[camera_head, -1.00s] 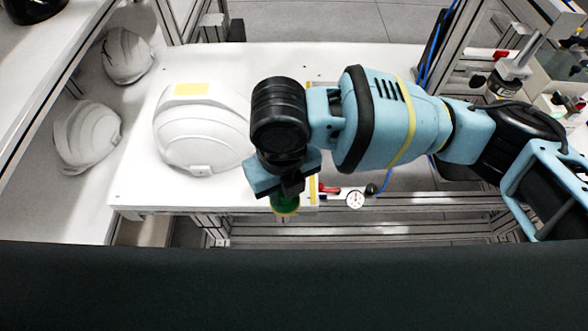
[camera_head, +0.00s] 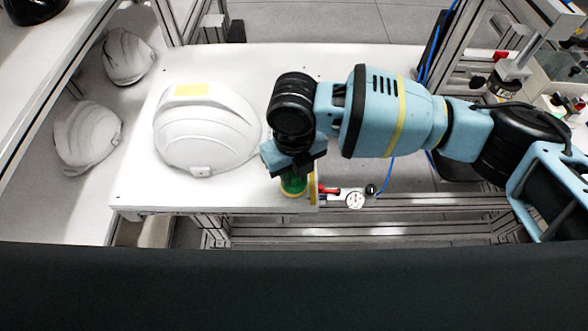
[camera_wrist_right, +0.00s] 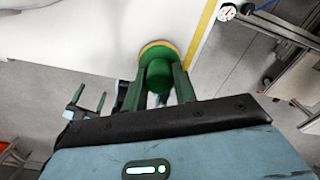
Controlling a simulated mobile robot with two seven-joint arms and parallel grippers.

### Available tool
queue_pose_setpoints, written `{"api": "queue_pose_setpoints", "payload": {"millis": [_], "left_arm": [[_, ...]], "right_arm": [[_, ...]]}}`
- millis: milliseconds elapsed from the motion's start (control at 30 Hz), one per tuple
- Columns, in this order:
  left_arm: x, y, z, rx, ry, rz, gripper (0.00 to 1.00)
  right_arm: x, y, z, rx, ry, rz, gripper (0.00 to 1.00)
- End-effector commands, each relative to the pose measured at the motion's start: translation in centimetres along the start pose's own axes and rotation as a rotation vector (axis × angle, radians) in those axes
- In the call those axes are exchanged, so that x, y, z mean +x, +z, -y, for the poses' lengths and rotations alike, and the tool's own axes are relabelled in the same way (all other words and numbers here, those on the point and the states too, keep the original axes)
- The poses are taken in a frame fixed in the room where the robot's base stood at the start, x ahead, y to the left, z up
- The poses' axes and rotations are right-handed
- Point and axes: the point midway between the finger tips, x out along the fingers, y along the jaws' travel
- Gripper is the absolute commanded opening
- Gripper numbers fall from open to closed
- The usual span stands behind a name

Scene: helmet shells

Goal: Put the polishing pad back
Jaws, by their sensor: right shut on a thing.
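The polishing pad (camera_head: 294,186) is a green knob on a round yellowish disc. My right gripper (camera_head: 292,170) is shut on its green part, near the front right corner of the white table. In the right wrist view the pad (camera_wrist_right: 160,72) sits between the green fingers of the right gripper (camera_wrist_right: 158,82), with its disc toward the white surface. I cannot tell whether the disc touches the table.
A white helmet shell (camera_head: 205,130) with a yellow patch stands on the white table (camera_head: 150,190), left of the gripper. Two more shells (camera_head: 88,137) (camera_head: 128,57) lie further left. A dial gauge (camera_head: 355,199) and a red-handled part (camera_head: 328,191) are at the table's right edge.

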Motion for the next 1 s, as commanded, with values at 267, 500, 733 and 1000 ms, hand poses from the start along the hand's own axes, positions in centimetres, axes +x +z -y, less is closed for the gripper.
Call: {"api": "queue_pose_setpoints", "payload": {"millis": [267, 500, 733, 1000], "left_arm": [[0.0, 0.1, 0.0, 0.000, 0.000, 0.002, 0.69], [0.0, 0.2, 0.0, -0.001, 0.000, 0.004, 0.69], [0.0, 0.3, 0.0, -0.001, 0.000, 0.007, 0.69], [-0.1, 0.1, 0.0, 0.000, 0.000, 0.003, 0.69]], "right_arm": [[0.1, 0.0, 0.0, 0.000, 0.001, 0.000, 0.06], [0.3, 0.0, 0.0, 0.000, 0.000, 0.000, 0.49], [0.2, 0.0, 0.0, 0.000, 0.000, 0.001, 0.49], [-1.9, 0.1, 0.0, 0.001, 0.000, 0.004, 0.49]]}}
